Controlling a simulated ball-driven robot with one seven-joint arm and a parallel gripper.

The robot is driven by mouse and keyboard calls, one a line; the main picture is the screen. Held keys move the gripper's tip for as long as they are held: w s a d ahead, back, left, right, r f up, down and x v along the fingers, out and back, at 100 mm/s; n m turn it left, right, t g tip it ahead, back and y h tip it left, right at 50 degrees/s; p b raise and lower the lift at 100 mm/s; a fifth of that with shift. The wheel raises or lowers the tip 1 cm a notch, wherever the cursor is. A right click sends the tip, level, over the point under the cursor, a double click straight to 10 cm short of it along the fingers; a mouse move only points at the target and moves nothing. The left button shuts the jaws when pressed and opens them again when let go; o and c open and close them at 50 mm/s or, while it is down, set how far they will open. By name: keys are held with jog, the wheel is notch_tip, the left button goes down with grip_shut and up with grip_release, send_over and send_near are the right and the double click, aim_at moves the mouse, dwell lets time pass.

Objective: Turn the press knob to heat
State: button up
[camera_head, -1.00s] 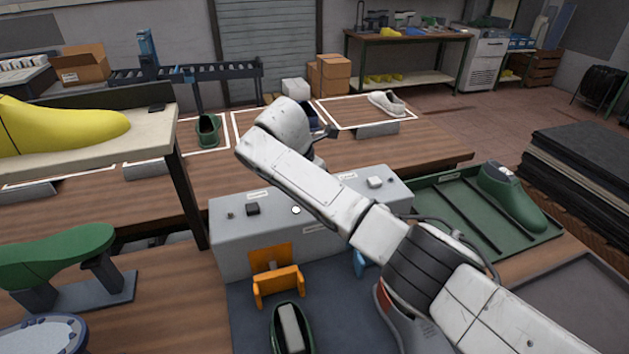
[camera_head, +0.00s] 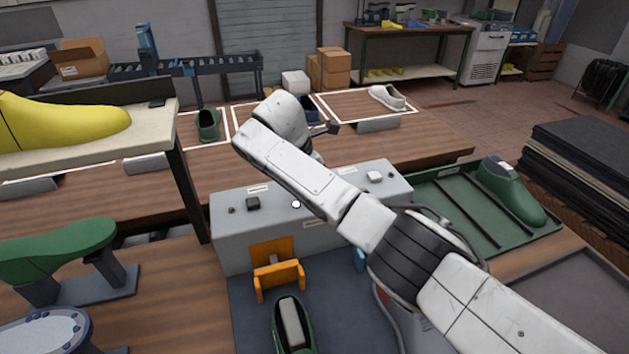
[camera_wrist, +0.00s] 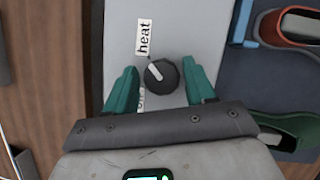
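The round black press knob (camera_wrist: 161,74) shows in the wrist view on the light grey top of the press box. Its white pointer mark points up and to the left. A "heat" label (camera_wrist: 144,38) lies just above and left of it; a second label below left is partly covered by a finger. My gripper (camera_wrist: 161,68) is open, with one teal finger on each side of the knob and small gaps visible; contact cannot be told. In the head view the press box (camera_head: 235,243) stands at centre, and my arm hides the knob and fingertips.
A black switch (camera_head: 253,203) and a white one (camera_head: 375,176) sit on the box top. An orange clamp (camera_head: 278,278) and a green shoe (camera_head: 291,325) are in front. A green tray (camera_head: 455,238) with a green last (camera_head: 510,190) lies right. A shelf with a yellow last (camera_head: 60,124) stands left.

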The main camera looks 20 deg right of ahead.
jog(key=shift+o, duration=1)
jog(key=shift+r, duration=0.1)
jog(key=v, duration=1)
jog(key=shift+r, duration=0.3)
jog(key=shift+a+f, duration=0.1)
